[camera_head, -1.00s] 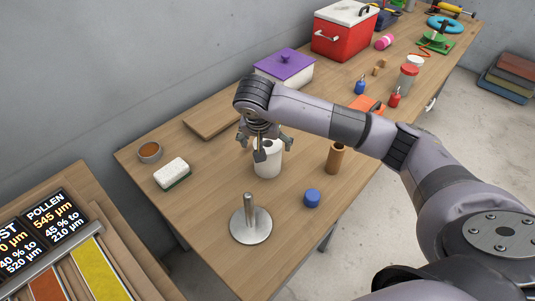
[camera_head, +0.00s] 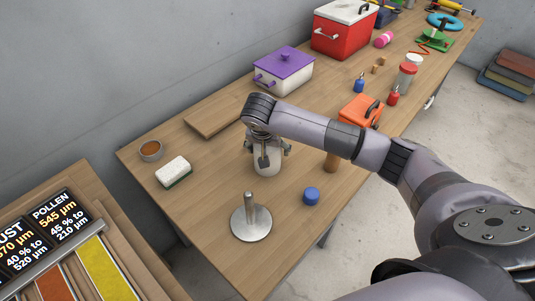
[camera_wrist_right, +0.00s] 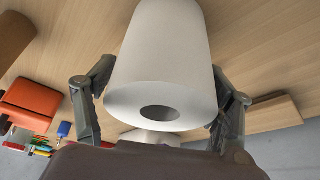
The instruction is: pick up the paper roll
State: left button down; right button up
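The white paper roll (camera_head: 267,164) stands upright on the wooden workbench, partly hidden under my right gripper (camera_head: 266,152). In the right wrist view the paper roll (camera_wrist_right: 165,60) fills the middle, with its round core hole facing the camera. The fingers of my right gripper (camera_wrist_right: 162,85) stand open on either side of it, close to its sides. I cannot tell whether they touch it. My left gripper is not in view.
A metal stand with an upright rod (camera_head: 250,221) and a blue cylinder (camera_head: 311,196) are in front. A purple-lidded box (camera_head: 285,75) stands behind.

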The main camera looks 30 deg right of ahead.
jog(key=c, duration=1)
jog(key=shift+r, duration=0.15)
notch_tip(320, 180, up, 20)
jog(key=shift+f+b, duration=0.1)
jog(key=shift+b, duration=1)
